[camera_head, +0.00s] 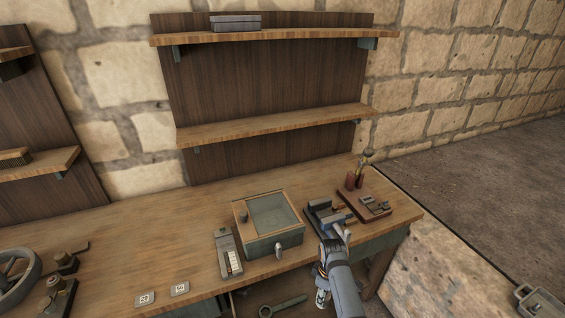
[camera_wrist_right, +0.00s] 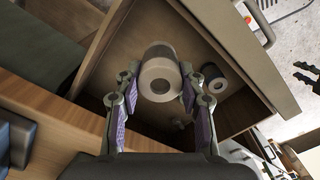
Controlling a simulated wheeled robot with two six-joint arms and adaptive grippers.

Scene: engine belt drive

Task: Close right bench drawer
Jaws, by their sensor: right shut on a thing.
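The right bench drawer (camera_wrist_right: 140,45) stands open in the wrist view, seen from above with its wooden floor and walls showing. My right gripper (camera_wrist_right: 158,85) is over the drawer, its two purple-padded fingers shut on a grey cylindrical part (camera_wrist_right: 160,72) with a pale round end. In the head view my right arm comes down over the front edge at the bench's right end and hides much of the drawer area.
A smaller dark roll (camera_wrist_right: 214,76) lies in the drawer beside the right finger. On the bench top are a vise (camera_head: 326,216), a glass-topped box (camera_head: 270,218) and a red-brown tool block (camera_head: 372,204). A wrench (camera_head: 285,306) shows below the bench edge.

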